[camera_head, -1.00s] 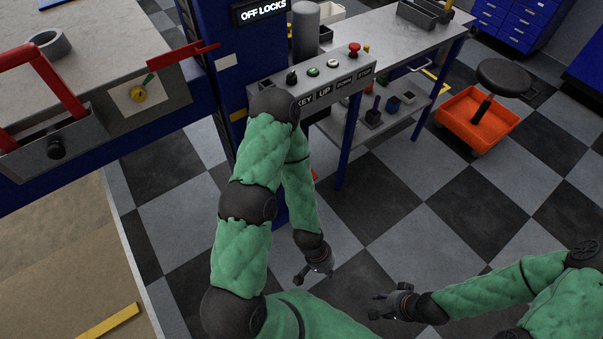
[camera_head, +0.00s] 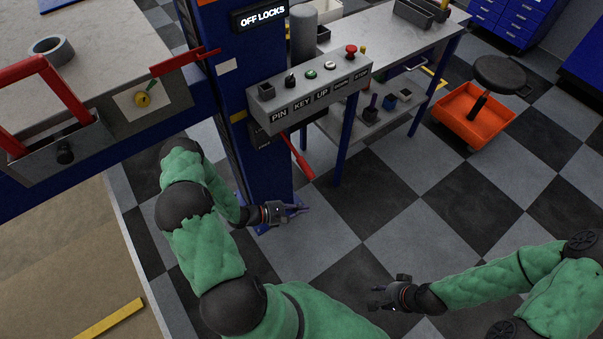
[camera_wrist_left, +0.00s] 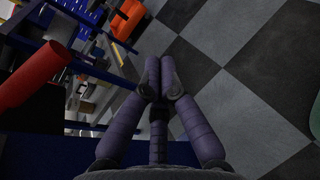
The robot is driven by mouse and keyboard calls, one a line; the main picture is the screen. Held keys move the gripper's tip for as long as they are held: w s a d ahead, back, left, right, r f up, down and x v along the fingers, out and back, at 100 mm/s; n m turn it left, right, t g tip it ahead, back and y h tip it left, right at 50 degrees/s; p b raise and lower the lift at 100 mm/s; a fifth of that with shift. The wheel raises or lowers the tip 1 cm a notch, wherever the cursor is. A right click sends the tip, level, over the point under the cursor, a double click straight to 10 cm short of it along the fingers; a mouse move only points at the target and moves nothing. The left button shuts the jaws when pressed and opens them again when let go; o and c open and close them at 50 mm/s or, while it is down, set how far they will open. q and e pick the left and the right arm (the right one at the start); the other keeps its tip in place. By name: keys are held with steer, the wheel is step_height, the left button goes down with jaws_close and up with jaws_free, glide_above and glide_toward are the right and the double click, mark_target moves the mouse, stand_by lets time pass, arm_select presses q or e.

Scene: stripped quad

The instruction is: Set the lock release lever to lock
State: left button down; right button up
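A red lever (camera_head: 297,156) slants down to the right from the blue post, just under the control box. I take it as the lock release lever. A dark plate (camera_head: 262,137) beside its upper end has lettering too small to read. In the left wrist view a thick red bar (camera_wrist_left: 35,75), apparently this lever, is close at the left. My left gripper (camera_head: 298,209) is below the lever, apart from it. In the wrist view its purple fingers (camera_wrist_left: 160,75) are together with nothing between them. My right gripper (camera_head: 374,299) is low, over the floor, with its fingers apart.
The control box (camera_head: 310,90) juts from the blue post (camera_head: 265,185), under an "OFF LOCKS" display (camera_head: 260,14). Another red lever (camera_head: 190,57) is higher at left. A workbench (camera_head: 400,60) stands behind. An orange-based stool (camera_head: 470,110) is at right. Checkered floor is free in front.

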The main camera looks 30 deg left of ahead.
arm_select(q)
steer(key=w+a+r+n+t+y, duration=0.1)
steer(key=a+r+n+t+y, duration=0.1)
steer(key=a, duration=0.8)
steer(key=shift+w+a+n+t+y, duration=0.3)
steer(key=shift+n+t+y, duration=0.5)
steer(key=shift+t+y, duration=0.4)
steer(key=shift+d, duration=0.1)
steer(key=b+x, duration=0.2)
steer(key=x, duration=0.8)
steer(key=shift+s+d+r, duration=0.15)
steer(key=shift+s+r, duration=0.05)
steer(key=shift+r, duration=0.45)
steer(key=shift+s+d+r, duration=0.15)
steer(key=shift+s+r, duration=0.05)
steer(key=shift+r, duration=0.4)
steer(key=shift+s+d+r, duration=0.15)
steer(key=shift+s+r, duration=0.05)
steer(key=shift+r, duration=0.45)
